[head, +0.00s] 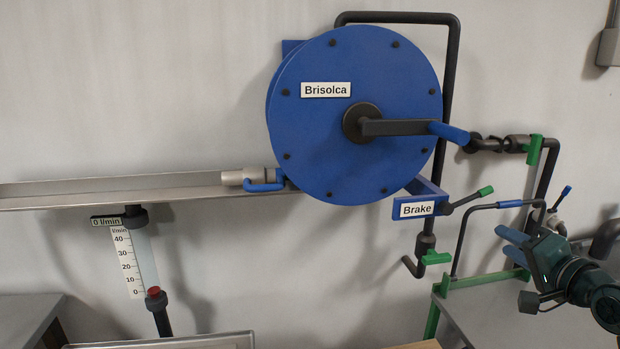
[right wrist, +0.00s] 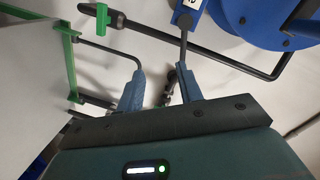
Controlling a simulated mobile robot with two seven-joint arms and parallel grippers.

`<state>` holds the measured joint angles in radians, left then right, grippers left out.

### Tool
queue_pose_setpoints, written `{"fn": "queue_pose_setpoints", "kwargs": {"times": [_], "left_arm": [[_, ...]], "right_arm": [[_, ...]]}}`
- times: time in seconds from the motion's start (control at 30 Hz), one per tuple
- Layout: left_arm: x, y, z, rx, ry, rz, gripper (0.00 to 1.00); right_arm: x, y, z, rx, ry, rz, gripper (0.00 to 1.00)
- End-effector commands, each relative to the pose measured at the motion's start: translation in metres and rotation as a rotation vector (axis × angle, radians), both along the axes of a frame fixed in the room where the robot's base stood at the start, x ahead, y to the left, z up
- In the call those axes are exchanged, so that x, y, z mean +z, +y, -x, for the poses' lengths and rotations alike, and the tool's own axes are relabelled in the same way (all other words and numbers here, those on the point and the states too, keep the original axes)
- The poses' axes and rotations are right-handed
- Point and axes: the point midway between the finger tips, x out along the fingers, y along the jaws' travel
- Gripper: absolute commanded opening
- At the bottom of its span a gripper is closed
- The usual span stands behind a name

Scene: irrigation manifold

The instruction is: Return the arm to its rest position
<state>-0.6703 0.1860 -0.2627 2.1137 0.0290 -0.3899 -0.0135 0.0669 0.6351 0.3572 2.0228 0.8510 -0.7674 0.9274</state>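My right gripper (head: 505,241) is at the right of the head view, in front of the wall pipework and above the right bench. Its two blue fingers point left, toward the reel side. In the right wrist view the fingers of my right gripper (right wrist: 162,74) stand apart with nothing held between them; a dark pipe fitting shows behind the gap. My left gripper and left arm are not in the head view.
A blue hose reel (head: 320,140) with a crank (head: 400,127) hangs on the wall, a brake lever (head: 467,200) below it. A green valve handle (head: 436,257) and green frame (head: 484,280) are near my gripper. A flow meter (head: 133,262) is left.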

Motion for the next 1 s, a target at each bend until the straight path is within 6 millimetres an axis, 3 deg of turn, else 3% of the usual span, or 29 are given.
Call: {"fn": "queue_pose_setpoints", "kwargs": {"times": [0.03,0.2,0.3,0.43,0.63,0.9,1.0], "left_arm": [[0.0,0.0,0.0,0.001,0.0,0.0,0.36],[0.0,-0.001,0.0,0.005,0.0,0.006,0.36],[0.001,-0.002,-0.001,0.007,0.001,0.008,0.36],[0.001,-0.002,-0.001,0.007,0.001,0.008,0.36],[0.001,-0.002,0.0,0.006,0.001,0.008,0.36],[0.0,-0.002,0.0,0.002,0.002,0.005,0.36],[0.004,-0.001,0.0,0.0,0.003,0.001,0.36]], "right_arm": [[-0.029,0.016,0.006,0.023,0.065,0.053,0.36],[-0.123,0.069,0.042,0.127,0.298,0.307,0.36],[-0.172,0.1,0.076,0.214,0.431,0.457,0.36],[-0.222,0.137,0.129,0.344,0.589,0.639,0.36],[-0.259,0.173,0.201,0.523,0.757,0.833,0.36],[-0.272,0.204,0.282,0.738,0.922,0.99,0.36],[-0.277,0.207,0.273,0.728,0.871,1.01,0.36]]}}
